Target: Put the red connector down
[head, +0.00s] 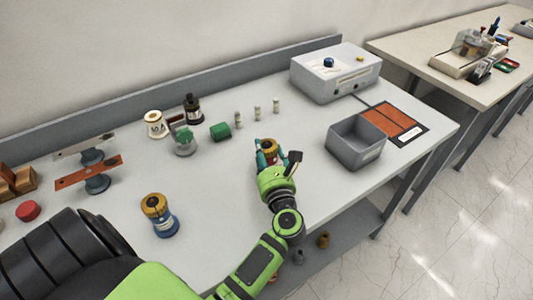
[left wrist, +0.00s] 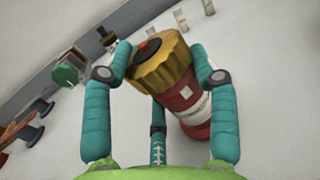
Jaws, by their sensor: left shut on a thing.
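My left gripper (head: 268,155) is over the middle of the table, with its teal fingers closed around the red connector. In the left wrist view the gripper (left wrist: 160,75) has fingers on both sides of the connector's ribbed gold cap. The red connector (left wrist: 182,98) shows a red body with a white band below the cap, and it looks tilted in that view. In the head view mainly its gold top (head: 268,146) shows between the fingers. I cannot tell whether its base touches the table. My right gripper is not in view.
A blue connector with a gold top (head: 160,218) stands front left. A grey open bin (head: 356,155), orange pads (head: 396,122) and a grey box (head: 335,80) are at right. Small posts and a green part (head: 220,131) stand behind. Table (head: 225,185) surface around the gripper is clear.

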